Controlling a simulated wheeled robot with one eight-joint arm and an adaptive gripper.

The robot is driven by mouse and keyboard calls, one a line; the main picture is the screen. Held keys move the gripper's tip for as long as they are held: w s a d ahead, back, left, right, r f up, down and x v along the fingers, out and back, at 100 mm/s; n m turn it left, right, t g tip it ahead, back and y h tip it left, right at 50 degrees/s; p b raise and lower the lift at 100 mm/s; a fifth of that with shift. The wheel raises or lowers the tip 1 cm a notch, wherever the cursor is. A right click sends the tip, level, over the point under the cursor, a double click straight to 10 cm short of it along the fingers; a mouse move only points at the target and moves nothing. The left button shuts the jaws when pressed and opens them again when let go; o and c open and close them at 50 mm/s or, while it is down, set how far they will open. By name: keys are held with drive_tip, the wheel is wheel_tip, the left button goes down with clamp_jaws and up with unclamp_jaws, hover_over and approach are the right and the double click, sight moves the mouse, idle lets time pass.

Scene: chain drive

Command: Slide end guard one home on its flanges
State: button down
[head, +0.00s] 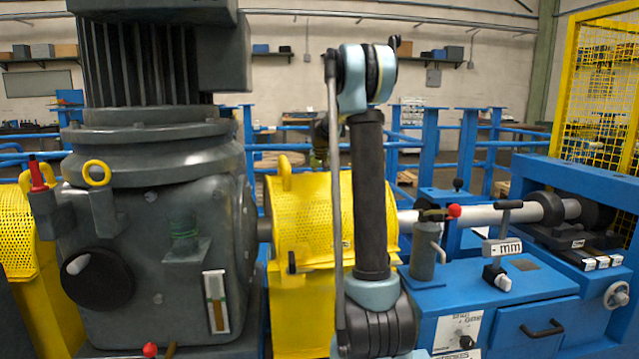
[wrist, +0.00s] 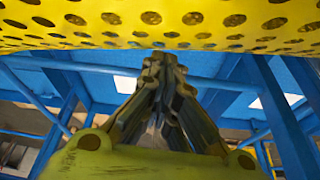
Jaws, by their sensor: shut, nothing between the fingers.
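A yellow perforated guard (head: 290,215) with a loop handle on its upper left stands in the middle of the head view, right of the grey gearbox. My arm crosses in front of its right part. A second yellow perforated guard (head: 18,240) shows at the left edge, partly behind the gearbox. I cannot tell which is end guard one. In the wrist view a yellow perforated surface (wrist: 190,25) fills the top. My gripper (wrist: 158,62) is shut and empty, its fingertips close under that surface's edge; contact is unclear. The flanges are not clearly visible.
The large grey gearbox and motor (head: 160,210) stand left of the middle guard. A blue bench (head: 530,310) with a red-knobbed lever (head: 453,211) and a light shaft (head: 480,216) lies to the right. Blue railings (head: 480,150) run behind. A yellow mesh fence (head: 600,90) stands at far right.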

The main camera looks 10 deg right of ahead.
drive_tip(key=shift+s+a, duration=0.15)
drive_tip(key=shift+s, duration=0.8)
drive_tip(key=shift+s+a+f, duration=0.1)
drive_tip(key=shift+s, duration=0.85)
